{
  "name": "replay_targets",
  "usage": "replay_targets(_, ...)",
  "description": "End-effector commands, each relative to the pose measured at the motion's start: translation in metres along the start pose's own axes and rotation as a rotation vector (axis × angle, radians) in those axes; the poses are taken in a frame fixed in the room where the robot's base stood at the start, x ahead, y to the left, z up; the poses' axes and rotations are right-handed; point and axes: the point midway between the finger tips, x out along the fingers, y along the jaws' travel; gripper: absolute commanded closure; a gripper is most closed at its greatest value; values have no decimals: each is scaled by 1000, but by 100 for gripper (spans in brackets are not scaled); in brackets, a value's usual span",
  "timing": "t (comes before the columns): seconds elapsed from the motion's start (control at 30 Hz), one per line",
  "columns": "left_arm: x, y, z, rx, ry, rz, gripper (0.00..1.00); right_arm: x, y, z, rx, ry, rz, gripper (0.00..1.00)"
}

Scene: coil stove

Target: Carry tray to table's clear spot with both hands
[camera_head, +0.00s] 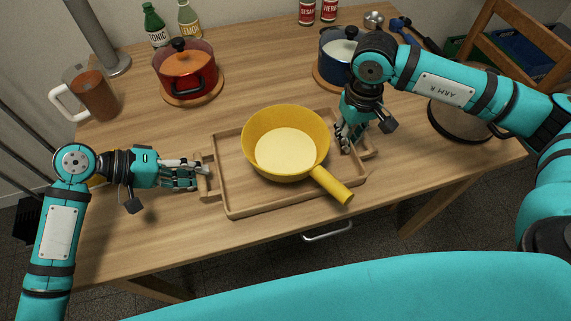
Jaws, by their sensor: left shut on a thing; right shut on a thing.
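A wooden tray (232,206) with low walls is at the front middle of the wooden table (260,65). I cannot tell whether it rests on the table or hangs just above it. A yellow pan (285,150) sits in the tray, its handle sticking out over the front right wall. My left gripper (203,176) is shut on the tray's left handle. My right gripper (345,143) is shut on the tray's right handle, which it partly hides.
A red pot (186,72) on a round board stands back left, near a brown pitcher (95,93). A blue pot (333,58) stands behind my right gripper. A dark round pan (460,122) is at the right, by a wooden chair (515,55). Bare table lies behind the tray.

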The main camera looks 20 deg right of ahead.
Motion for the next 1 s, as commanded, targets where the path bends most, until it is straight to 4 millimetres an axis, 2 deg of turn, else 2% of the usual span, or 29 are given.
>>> replay_targets(0.03, 0, -6, -1, -2, 4, -6, 83, 4, 4, 0, 6, -1, 10, 92)
replay_targets(0.2, 0, -3, -1, -2, 3, -5, 61, 2, 3, 0, 5, -2, 7, 70)
replay_targets(0.5, 0, -1, 0, -1, 0, -2, 61, 0, 1, 0, 2, -1, 3, 70)
replay_targets(0.67, -5, 6, 0, -1, 0, -2, 61, -9, 1, 0, 1, 0, 2, 70)
replay_targets(0.87, -20, 29, 0, 0, 0, -1, 61, -35, 0, 0, 1, 0, 1, 70)
replay_targets(1.0, -34, 51, 0, 0, 0, 0, 61, -61, 0, 0, 1, 0, 1, 70)
